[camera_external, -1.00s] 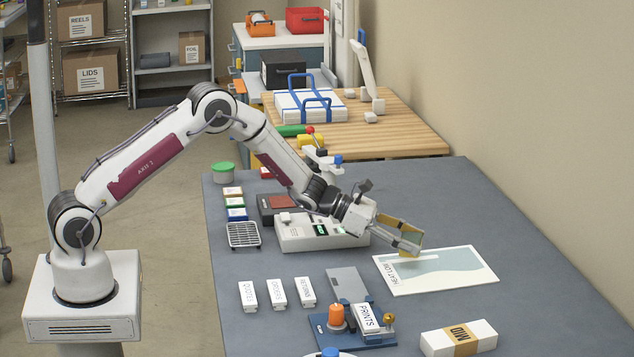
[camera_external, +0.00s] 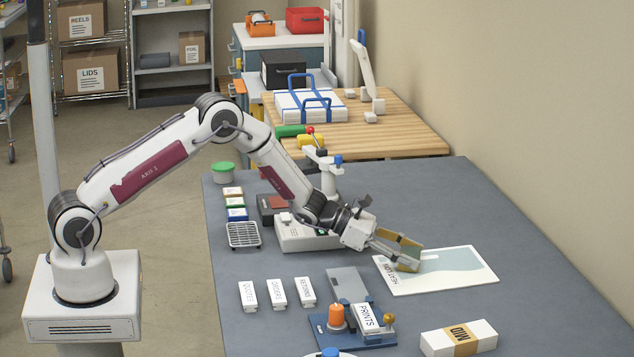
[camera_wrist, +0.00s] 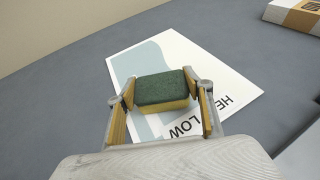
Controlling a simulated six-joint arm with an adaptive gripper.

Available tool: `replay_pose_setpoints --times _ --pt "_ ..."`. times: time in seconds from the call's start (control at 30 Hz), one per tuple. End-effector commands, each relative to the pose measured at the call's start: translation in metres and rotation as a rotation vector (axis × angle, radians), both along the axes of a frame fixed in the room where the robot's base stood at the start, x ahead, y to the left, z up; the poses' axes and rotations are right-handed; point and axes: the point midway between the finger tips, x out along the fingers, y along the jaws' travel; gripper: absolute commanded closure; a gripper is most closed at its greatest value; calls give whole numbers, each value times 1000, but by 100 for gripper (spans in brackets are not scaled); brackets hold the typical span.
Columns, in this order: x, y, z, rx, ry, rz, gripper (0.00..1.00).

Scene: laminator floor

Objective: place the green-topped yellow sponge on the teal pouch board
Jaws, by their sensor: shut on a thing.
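The green-topped yellow sponge (camera_wrist: 160,88) is between the fingers of my gripper (camera_wrist: 161,98) in the wrist view, dark green side up. My gripper (camera_external: 400,252) is shut on it in the external view, where the fingers largely hide the sponge. The pouch board (camera_external: 455,275) is a flat white sheet with a pale teal shape and dark lettering. It also shows in the wrist view (camera_wrist: 208,62), under and beyond the sponge. The sponge is over the board's left part; I cannot tell whether it touches it.
A white box with a tan "MID" band (camera_external: 458,338) lies at the front right. A blue fixture with an orange knob (camera_external: 336,316) and several small white labelled boxes (camera_external: 277,292) are in front. A pale grey machine (camera_external: 300,236) stands left of the board. The table behind the board is clear.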

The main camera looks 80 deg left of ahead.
Motion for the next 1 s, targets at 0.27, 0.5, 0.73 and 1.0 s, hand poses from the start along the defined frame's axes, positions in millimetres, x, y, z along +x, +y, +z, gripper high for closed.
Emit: replay_pose_setpoints --times 0.27,0.5,0.73,1.0 --pt "0 0 -2 0 0 0 32" --pt "0 0 -2 0 0 0 32" --pt "-2 2 2 0 0 1 32" --pt "-20 9 11 0 0 1 32"
